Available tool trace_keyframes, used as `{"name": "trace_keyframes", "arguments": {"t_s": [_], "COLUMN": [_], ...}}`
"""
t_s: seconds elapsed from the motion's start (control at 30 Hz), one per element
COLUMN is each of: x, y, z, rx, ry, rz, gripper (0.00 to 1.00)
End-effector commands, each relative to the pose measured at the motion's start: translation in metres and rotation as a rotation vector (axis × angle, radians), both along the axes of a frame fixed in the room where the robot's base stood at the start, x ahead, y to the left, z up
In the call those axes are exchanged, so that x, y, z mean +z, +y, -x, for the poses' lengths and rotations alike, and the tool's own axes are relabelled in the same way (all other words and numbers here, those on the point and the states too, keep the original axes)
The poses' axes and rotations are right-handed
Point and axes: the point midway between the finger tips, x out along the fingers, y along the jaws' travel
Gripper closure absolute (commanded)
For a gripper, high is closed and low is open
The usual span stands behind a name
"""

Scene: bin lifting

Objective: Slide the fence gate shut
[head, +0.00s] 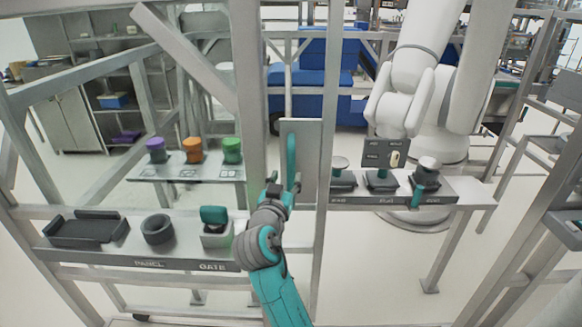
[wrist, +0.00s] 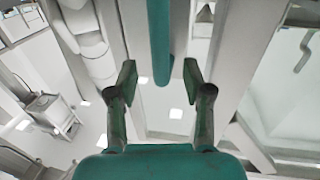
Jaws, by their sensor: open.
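A narrow grey gate panel (head: 312,165) stands upright in the fence, with a vertical teal bar handle (head: 291,158) on its left side. My gripper (head: 277,190) is at the lower part of the handle in the head view; its fingers are small and partly hidden there. In the wrist view, my gripper (wrist: 160,75) is open, with one finger on each side of the teal handle (wrist: 159,35). The handle's end shows between the fingertips, with gaps on both sides. I cannot tell how deep the handle sits between them.
Fence posts (head: 333,120) stand close by. A shelf labelled GATE (head: 180,262) is at left, holding a black tray (head: 87,231), a ring (head: 158,229) and a teal-topped block (head: 214,214). A white robot arm (head: 425,100) stands behind the right shelf.

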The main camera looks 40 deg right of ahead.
Motion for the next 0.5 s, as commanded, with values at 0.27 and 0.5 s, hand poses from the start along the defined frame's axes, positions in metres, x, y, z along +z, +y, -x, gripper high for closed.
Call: {"name": "trace_keyframes", "arguments": {"t_s": [0.27,0.5], "x": [0.000,0.000], "y": [-0.039,-0.054], "z": [-0.025,-0.036], "rx": [-0.002,0.000], "ry": [0.000,0.000], "rz": [0.000,0.000], "gripper": [0.49,0.49]}}
